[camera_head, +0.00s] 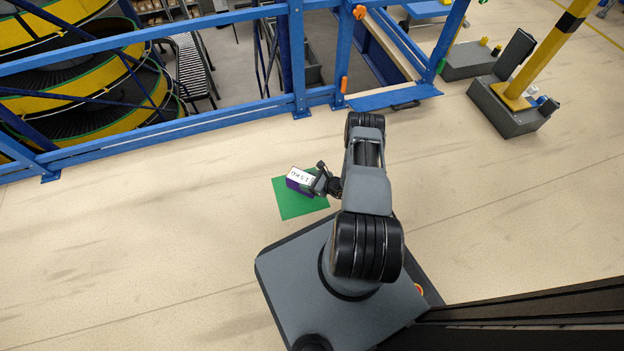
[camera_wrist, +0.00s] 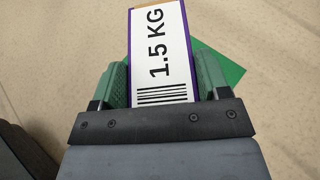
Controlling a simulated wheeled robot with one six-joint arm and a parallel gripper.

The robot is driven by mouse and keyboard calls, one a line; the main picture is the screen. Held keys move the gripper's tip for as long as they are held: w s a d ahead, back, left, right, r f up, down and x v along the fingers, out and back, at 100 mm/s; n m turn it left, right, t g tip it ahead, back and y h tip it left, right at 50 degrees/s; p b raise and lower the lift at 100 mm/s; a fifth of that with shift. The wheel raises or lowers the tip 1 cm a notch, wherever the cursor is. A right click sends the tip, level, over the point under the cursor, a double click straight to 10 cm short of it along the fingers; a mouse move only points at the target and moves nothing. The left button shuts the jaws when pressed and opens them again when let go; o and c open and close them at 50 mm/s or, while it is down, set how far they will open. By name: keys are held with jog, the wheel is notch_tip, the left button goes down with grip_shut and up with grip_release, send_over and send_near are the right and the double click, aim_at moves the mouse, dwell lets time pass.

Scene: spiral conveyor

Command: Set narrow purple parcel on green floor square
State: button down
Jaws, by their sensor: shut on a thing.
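The narrow purple parcel (camera_head: 293,188) carries a white label, which reads "1.5 KG" in the wrist view, where the parcel (camera_wrist: 186,60) shows purple edges and a brown far end. My gripper (camera_head: 314,184) is shut on it, with a green finger pad on each side in the wrist view (camera_wrist: 160,85). The green floor square (camera_head: 293,207) lies flat on the floor below, and the parcel overlaps it in the head view. A corner of the square (camera_wrist: 224,66) shows right of the parcel in the wrist view. I cannot tell whether the parcel touches the square.
A blue railing (camera_head: 190,122) runs along the far side, with the yellow and black spiral conveyor (camera_head: 70,70) behind it. A yellow post on a grey base (camera_head: 508,110) stands at the upper right. The beige floor around the square is clear.

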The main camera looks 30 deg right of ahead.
jog(key=shift+w+a+f, duration=0.2)
jog(key=shift+a, duration=0.05)
jog(key=f+b, duration=0.3)
jog(key=f, duration=0.1)
jog(key=shift+w+a, duration=0.35)
jog(key=shift+a+f+b, duration=0.15)
jog(key=shift+b, duration=0.15)
jog(key=shift+f, duration=0.1)
jog(key=shift+c, duration=0.5)
grip_release()
jog(key=shift+f, duration=0.15)
